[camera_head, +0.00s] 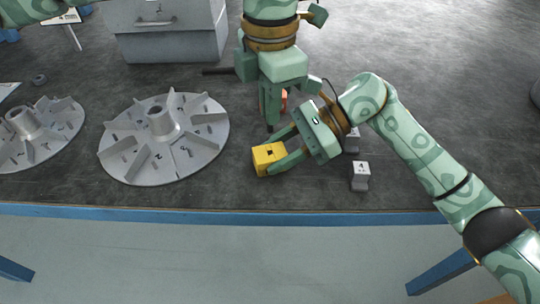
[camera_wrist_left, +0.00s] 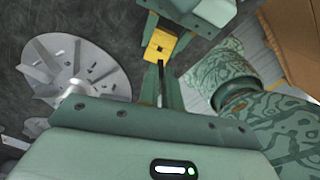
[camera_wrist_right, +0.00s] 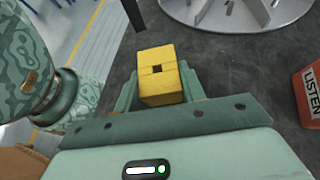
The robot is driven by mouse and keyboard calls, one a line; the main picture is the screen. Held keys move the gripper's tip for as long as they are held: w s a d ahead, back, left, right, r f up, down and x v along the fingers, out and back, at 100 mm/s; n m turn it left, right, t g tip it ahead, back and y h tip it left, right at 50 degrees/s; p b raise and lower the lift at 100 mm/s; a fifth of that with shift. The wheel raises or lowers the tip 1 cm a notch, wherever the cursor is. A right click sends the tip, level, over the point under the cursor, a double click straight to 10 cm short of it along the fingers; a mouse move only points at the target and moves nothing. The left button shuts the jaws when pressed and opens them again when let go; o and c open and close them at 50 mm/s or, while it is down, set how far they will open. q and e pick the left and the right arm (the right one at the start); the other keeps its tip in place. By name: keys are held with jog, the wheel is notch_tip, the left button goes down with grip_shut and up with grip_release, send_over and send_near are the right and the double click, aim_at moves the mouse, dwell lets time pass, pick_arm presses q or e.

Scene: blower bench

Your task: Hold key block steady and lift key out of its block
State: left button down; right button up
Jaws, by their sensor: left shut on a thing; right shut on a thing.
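The yellow key block (camera_head: 262,158) is near the front of the bench. My right gripper (camera_head: 271,155) is shut on its sides; it also shows in the right wrist view (camera_wrist_right: 157,86). The block's dark square slot looks empty in the right wrist view. My left gripper (camera_head: 270,122) points down behind the block, apart from it. In the left wrist view my left gripper (camera_wrist_left: 161,70) is shut on a thin dark key (camera_wrist_left: 161,82), clear of the block. The key's lower end is hard to make out in the head view.
A finned grey impeller (camera_head: 150,172) lies left of the block, another (camera_head: 22,140) at far left. A grey metal box (camera_head: 170,40) stands at the back. Small grey weights (camera_head: 360,182) lie at right. An orange-red box marked LISTEN (camera_wrist_right: 309,95) is beside the left gripper. The blue front edge is close.

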jog(key=shift+f, duration=0.1)
jog(key=o, duration=0.8)
jog(key=shift+o, duration=0.2)
jog(key=shift+d, duration=0.1)
jog(key=v, duration=1.1)
jog(key=shift+w+d, duration=0.15)
jog(key=shift+d, duration=0.2)
